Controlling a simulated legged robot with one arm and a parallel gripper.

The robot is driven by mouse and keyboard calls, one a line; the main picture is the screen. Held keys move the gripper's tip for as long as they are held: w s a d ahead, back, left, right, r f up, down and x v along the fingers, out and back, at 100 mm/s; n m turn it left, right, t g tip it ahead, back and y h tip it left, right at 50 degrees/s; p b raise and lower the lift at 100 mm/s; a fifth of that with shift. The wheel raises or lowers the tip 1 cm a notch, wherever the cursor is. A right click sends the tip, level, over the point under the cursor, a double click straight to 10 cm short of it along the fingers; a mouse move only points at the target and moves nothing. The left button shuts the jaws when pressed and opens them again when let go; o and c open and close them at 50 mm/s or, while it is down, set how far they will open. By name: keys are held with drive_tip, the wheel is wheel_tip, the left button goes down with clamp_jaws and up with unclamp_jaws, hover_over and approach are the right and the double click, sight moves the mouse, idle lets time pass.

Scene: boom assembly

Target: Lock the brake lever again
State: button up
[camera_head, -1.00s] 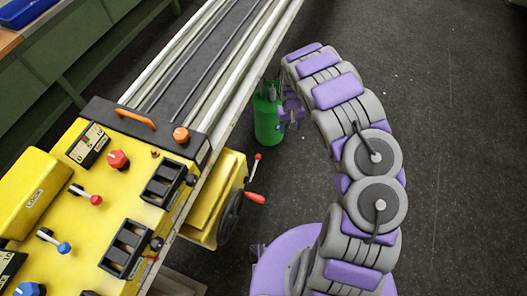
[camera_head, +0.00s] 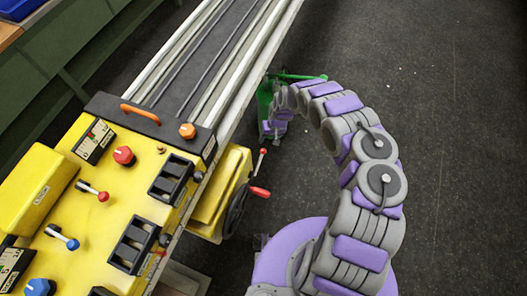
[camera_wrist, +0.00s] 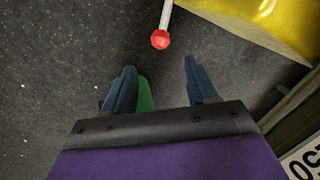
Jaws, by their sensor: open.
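The likely brake lever (camera_head: 261,160) is a thin pale rod with a red ball knob, beside the yellow machine's side box in the head view. In the wrist view, the red ball (camera_wrist: 160,39) is at the top centre, just beyond my fingertips and roughly in line with the gap between them. My gripper (camera_wrist: 160,66) is open, its two blue-grey fingers apart with nothing held between them. In the head view, my wrist hides most of the gripper near the green object.
A black handwheel (camera_head: 236,212) with a red handle (camera_head: 260,192) sits close below the lever. A green object (camera_head: 264,100) stands on the floor behind my wrist. The yellow control panel (camera_head: 105,215) is at left. Open dark floor (camera_head: 460,130) lies to the right.

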sight(263, 150)
drive_tip(key=b+x, duration=0.2)
drive_tip(key=x, duration=0.9)
drive_tip(key=shift+f+b, duration=0.2)
drive_tip(key=shift+b, duration=0.1)
clamp_jaws()
